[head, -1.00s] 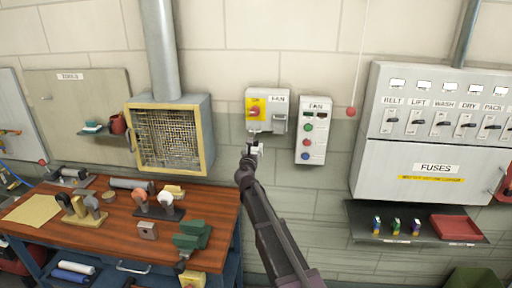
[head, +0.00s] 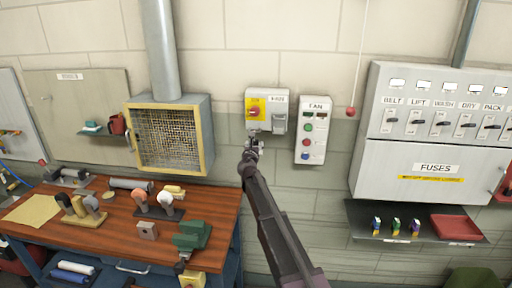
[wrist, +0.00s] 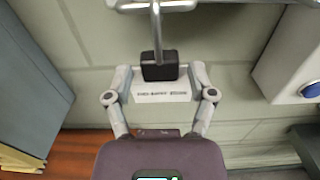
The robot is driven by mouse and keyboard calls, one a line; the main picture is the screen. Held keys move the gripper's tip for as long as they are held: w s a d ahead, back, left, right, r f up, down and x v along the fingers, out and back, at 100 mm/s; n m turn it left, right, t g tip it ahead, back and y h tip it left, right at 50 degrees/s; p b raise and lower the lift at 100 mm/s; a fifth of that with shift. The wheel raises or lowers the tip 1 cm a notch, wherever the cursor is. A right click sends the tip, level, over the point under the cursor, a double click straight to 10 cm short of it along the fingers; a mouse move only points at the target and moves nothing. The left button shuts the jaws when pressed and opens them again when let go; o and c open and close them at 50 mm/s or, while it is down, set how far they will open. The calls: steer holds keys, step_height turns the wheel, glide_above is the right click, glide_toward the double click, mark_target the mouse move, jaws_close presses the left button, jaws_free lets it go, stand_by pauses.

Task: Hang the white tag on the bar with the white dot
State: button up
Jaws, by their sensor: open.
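A white tag (wrist: 163,97) with dark printed lines shows in the wrist view, between my fingers. Directly above it is a black block (wrist: 160,67) on a grey metal loop (wrist: 156,25) that reaches up to a pale bar (wrist: 165,6). My gripper (wrist: 161,76) is open, one finger on each side of the tag and block. I cannot make out a white dot. Finger contact with the tag is unclear.
The fan button panel (head: 313,130) is close on the right. A yellow-framed mesh box (head: 207,135) stands on the left. A wooden bench (head: 120,232) with tools is below left. The fuse cabinet (head: 425,170) and a dark shelf (head: 360,220) are farther right.

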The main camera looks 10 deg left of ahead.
jaws_close()
steer(key=shift+r+p, duration=0.3)
steer(key=shift+r+p, duration=1.05)
steer(key=shift+r, duration=0.1)
steer(key=shift+s, duration=0.2)
steer(key=s, duration=0.7)
steer(key=shift+s+a, duration=0.15)
steer(key=shift+s, duration=0.15)
stand_by(1.4)
stand_by(0.3)
